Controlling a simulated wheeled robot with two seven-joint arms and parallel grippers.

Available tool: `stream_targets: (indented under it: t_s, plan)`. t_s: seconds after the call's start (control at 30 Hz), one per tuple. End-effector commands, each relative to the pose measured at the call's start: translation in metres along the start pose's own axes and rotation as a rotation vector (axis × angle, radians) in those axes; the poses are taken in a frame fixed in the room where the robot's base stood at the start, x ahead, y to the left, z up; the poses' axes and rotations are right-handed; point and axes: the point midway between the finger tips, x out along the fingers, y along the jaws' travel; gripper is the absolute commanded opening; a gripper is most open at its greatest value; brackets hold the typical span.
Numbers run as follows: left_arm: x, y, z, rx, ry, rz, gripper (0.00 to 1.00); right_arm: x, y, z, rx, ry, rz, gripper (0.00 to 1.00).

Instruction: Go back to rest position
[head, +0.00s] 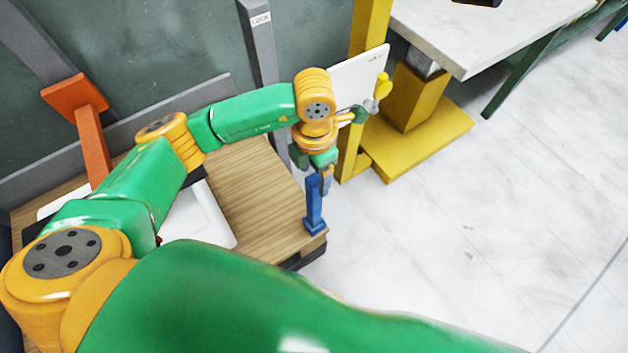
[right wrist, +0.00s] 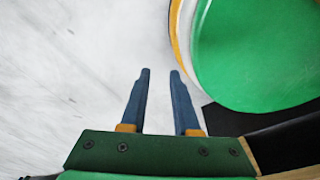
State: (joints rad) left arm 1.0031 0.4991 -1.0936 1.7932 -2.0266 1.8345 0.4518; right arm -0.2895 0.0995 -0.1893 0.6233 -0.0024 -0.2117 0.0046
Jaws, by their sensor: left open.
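My left gripper (head: 321,186) is at the end of the green and orange arm coming in from the left. The right gripper is not visible in the head view.
The wooden table (head: 262,190) has white flat pieces (head: 215,222) on it, partly hidden by my arm. A yellow stand (head: 412,100) and a white panel (head: 357,78) stand behind. A pale worktop (head: 480,35) is at the top right. The floor (head: 480,220) on the right is clear.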

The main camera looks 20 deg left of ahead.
Motion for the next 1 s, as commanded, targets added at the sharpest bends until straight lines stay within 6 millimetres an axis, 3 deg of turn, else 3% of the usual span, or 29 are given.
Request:
stream_targets:
  t_s: [0.13,0.63,1.0]
  plan:
    - [-0.014,0.000,0.000,0.002,0.001,0.000,0.72,-0.002,-0.003,0.001,-0.002,-0.005,-0.005,0.30]
    - [-0.016,0.000,0.000,0.001,0.001,0.000,0.72,-0.004,-0.014,0.003,0.002,-0.010,-0.023,0.30]
    - [-0.090,0.000,0.000,0.001,0.001,0.000,0.72,-0.077,-0.011,-0.004,-0.002,-0.013,-0.023,0.30]
